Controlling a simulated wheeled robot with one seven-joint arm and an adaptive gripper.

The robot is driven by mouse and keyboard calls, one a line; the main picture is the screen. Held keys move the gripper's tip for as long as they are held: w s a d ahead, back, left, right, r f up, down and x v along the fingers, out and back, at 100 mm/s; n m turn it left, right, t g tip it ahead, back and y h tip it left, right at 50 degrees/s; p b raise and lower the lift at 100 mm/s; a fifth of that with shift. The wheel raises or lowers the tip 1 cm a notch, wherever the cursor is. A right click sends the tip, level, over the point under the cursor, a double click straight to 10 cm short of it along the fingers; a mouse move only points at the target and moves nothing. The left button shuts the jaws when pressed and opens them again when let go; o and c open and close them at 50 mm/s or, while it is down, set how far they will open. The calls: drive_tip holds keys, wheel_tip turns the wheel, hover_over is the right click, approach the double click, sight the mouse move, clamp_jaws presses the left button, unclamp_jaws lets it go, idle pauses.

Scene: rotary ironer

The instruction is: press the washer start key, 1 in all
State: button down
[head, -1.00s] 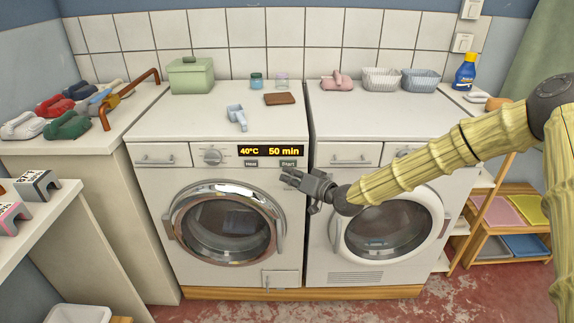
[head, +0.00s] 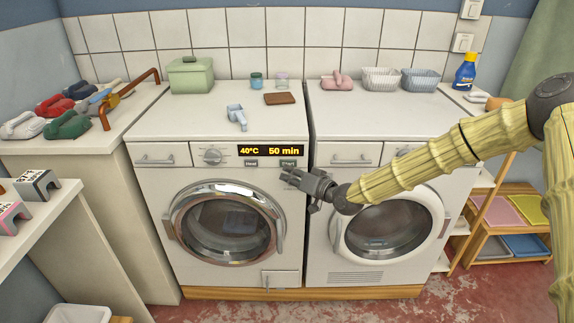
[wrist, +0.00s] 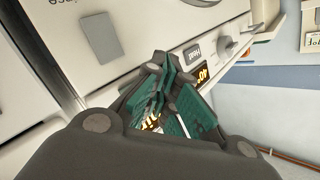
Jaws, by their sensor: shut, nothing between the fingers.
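The washer (head: 150,225) is the left machine. Its lit display (head: 270,150) reads 40°C and 50 min. Below the display are the Heat key (head: 251,163) and the Start key (head: 288,162). My gripper (head: 286,174) is shut and empty, with its fingertips just below the Start key in the head view. I cannot tell whether they touch it. In the wrist view, the shut fingers (wrist: 163,72) are close to the panel beside the Heat key (wrist: 193,51). The Start key cannot be made out there, and the fingers partly cover the display (wrist: 203,73).
A second white machine (head: 345,235) stands to the right, behind my arm. A blue scoop (head: 236,117), a brown block (head: 279,98) and a green box (head: 191,75) rest on the washer top.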

drive_tip(key=shift+w, duration=0.25)
drive_tip(key=shift+w+b, duration=0.3)
drive_tip(key=shift+w, duration=0.15)
idle(0.8)
drive_tip(key=shift+s, duration=0.9)
